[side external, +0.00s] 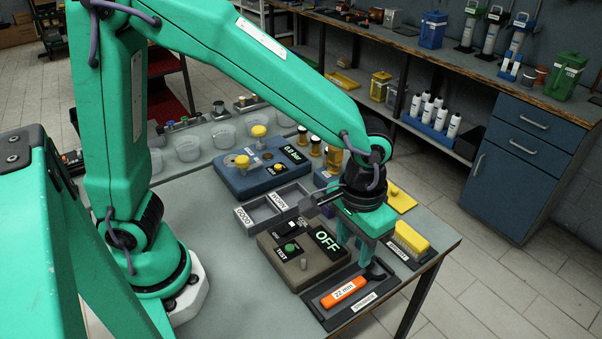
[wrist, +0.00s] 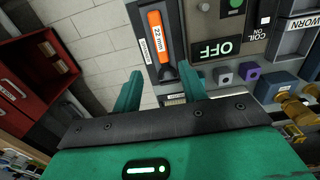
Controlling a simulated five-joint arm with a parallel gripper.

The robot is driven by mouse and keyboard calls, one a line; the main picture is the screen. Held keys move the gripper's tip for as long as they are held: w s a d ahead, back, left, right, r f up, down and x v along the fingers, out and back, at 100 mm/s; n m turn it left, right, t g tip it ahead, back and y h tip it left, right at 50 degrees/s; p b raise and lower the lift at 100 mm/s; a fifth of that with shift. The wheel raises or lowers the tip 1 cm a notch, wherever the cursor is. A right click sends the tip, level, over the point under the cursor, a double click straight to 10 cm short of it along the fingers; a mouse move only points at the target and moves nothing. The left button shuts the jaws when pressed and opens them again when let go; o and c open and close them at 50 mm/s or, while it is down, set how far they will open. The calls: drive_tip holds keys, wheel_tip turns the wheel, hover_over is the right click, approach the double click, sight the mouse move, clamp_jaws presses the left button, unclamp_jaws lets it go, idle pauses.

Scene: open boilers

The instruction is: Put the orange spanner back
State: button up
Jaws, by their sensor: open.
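The orange spanner (side external: 345,290), marked 22 mm and with a dark head, lies in a dark labelled tray (side external: 386,284) at the table's front right edge. My gripper (side external: 356,250) is open and empty, pointing down above the spanner's head end, with a gap between. In the wrist view the spanner (wrist: 157,33) lies ahead of my gripper (wrist: 160,88), its head end nearest and roughly in line with the space between the two green fingers. The tray (wrist: 176,20) shows around it there. The gripper's far side is partly hidden in the side view.
A brown test box (side external: 290,265) with an OFF display stands just left of the tray. A yellow brush (side external: 411,237) lies in a holder to the right. Grey GOOD and WORN bins (side external: 262,213) and a blue gauge box (side external: 236,180) stand farther back.

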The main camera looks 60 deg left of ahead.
drive_tip(key=s+a+r+t, duration=0.2)
drive_tip(key=s+a+r, duration=0.2)
drive_tip(key=a, duration=0.6)
drive_tip(key=s+a+r+t, duration=0.3)
drive_tip(key=a+r, duration=0.4)
drive_tip(key=a, duration=0.3)
drive_tip(key=shift+s+r+t, duration=0.3)
drive_tip(key=shift+s+r, duration=0.05)
drive_tip(key=shift+s, duration=0.1)
